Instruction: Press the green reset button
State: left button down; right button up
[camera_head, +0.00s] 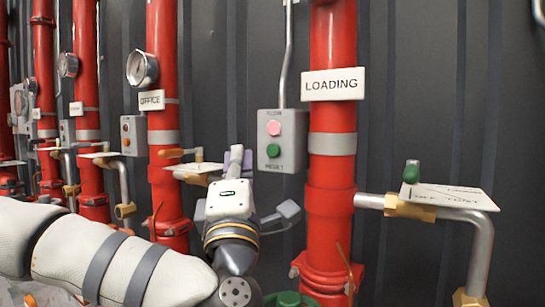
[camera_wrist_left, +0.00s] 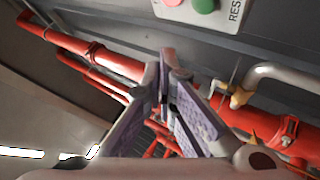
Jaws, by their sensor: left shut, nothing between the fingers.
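The green reset button (camera_head: 273,150) is the lower button on the grey control box (camera_head: 296,142), above the RESET label. A pinkish-red button (camera_head: 274,128) sits above it. My left gripper (camera_head: 241,158) is shut and empty, with its fingers up just left of the box in the head view. I cannot tell its exact distance from the box there. In the left wrist view the green button (camera_wrist_left: 205,4) is at the top edge, partly cut off, beyond and right of the shut fingertips (camera_wrist_left: 166,60); they are apart from it. My right gripper is not in view.
A red LOADING pipe (camera_head: 333,215) stands right of the box, with a grey side pipe (camera_head: 480,240) and a white sign plate (camera_head: 450,194). The red OFFICE pipe (camera_head: 163,120) stands left, with a gauge (camera_head: 142,68). Dark wall surrounds the box.

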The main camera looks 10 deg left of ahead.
aim_at(259, 156)
pick_arm(q)
jog(key=shift+w+d+b, duration=0.2)
jog(key=shift+w+d, duration=0.15)
jog(key=shift+w, duration=0.5)
jog(key=shift+w+d+b, duration=0.2)
jog(key=shift+w+d, duration=0.1)
jog(key=shift+w, duration=0.55)
jog(key=shift+w+d+b, duration=0.2)
jog(key=shift+w+d, duration=0.15)
jog(key=shift+w, duration=0.5)
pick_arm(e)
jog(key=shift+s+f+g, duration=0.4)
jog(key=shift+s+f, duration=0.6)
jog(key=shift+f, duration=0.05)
pick_arm(q)
jog(key=shift+w+d, duration=0.2)
jog(key=shift+w, duration=0.2)
